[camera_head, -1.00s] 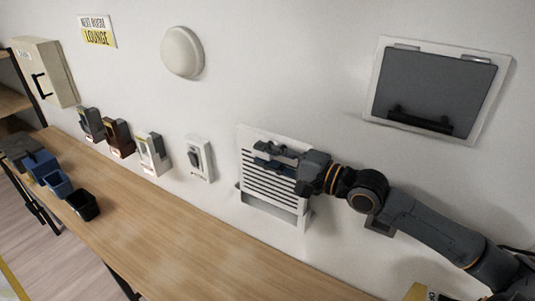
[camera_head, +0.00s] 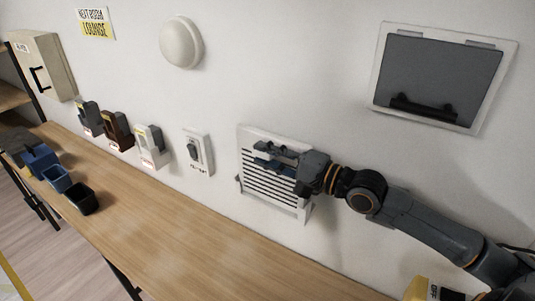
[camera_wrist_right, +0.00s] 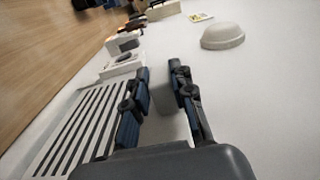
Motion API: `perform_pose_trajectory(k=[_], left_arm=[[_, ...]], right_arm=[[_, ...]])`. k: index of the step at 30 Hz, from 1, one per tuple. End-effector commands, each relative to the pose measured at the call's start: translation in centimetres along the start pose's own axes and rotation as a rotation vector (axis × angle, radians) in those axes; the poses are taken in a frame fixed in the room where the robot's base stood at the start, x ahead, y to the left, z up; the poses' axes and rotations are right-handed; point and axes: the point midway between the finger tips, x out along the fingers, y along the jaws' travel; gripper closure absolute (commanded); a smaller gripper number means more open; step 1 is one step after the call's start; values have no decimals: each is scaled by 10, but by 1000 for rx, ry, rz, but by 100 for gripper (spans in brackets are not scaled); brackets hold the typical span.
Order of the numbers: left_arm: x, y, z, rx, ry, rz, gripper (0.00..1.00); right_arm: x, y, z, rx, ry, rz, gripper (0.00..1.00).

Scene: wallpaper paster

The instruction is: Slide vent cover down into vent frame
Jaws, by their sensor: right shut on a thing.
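The white vent cover (camera_head: 262,185), with dark horizontal slats, is on the wall in the middle of the head view. The vent frame (camera_head: 239,181) shows only as thin edges at its sides and lower end; the cover hides the rest. My right gripper (camera_head: 268,156) is shut on the upper part of the cover. My left gripper is not in view.
A wooden counter (camera_head: 190,231) runs below the vent. A white switch (camera_head: 197,152) and several wall dispensers (camera_head: 150,147) are to its left. A grey-panelled hatch (camera_head: 437,80) is at upper right. Dark and blue bins (camera_head: 57,179) stand at far left.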

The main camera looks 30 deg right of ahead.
Motion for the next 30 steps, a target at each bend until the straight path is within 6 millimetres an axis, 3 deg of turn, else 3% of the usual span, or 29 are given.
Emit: perform_pose_trajectory(k=[10,11,14,25,30], left_arm=[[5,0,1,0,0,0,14],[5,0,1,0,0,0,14],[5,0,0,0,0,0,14],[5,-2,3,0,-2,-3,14],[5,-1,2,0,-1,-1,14]], right_arm=[[0,8,0,0,0,-2,100],[0,8,0,0,0,-2,70],[0,8,0,0,0,-1,50],[-2,9,0,0,1,2,50],[-12,10,-1,0,3,5,50]])
